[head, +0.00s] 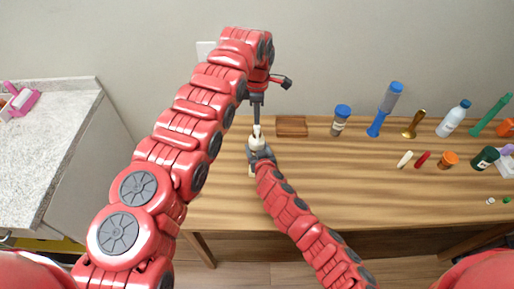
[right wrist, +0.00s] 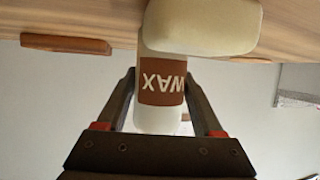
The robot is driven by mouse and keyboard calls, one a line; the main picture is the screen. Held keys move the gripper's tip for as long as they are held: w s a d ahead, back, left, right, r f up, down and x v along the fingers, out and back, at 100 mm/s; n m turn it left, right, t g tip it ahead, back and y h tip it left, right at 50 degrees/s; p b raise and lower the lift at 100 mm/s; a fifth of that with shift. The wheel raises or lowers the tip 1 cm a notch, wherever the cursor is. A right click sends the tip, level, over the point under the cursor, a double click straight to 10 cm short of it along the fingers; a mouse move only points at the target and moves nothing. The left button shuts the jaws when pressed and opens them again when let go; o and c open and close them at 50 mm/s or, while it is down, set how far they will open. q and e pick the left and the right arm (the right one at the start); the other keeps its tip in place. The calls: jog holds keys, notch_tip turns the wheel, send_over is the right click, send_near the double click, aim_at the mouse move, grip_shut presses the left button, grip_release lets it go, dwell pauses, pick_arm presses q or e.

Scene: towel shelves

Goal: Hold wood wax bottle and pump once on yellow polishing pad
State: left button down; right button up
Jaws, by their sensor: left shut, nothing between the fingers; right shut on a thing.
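The wood wax bottle (right wrist: 161,118) is white with a brown "WAX" label, upside down in the right wrist view. My right gripper (right wrist: 160,112) is shut on its body. In the head view the bottle's pale pump top (head: 257,131) shows above that gripper. My left gripper (head: 257,116) is shut and empty, pointing down right over the pump; I cannot tell whether it touches. A pale cream rounded block (right wrist: 205,26), which looks like the polishing pad, is beside the bottle in the right wrist view and hides part of it. In the head view the pad is mostly hidden.
A small brown wooden piece (head: 291,126) lies right of the bottle on the wooden table (head: 330,195). Farther right stand a blue-capped jar (head: 341,120), a blue tool (head: 385,110), a white bottle (head: 453,119) and several other items. The table's front middle is clear.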

dwell(0.5)
pick_arm(q)
notch_tip(320, 180, up, 6)
dwell(0.5)
dwell(1.7)
pick_arm(e)
jog(key=o, duration=1.6)
jog(key=v, duration=1.2)
jog(key=shift+r, duration=0.1)
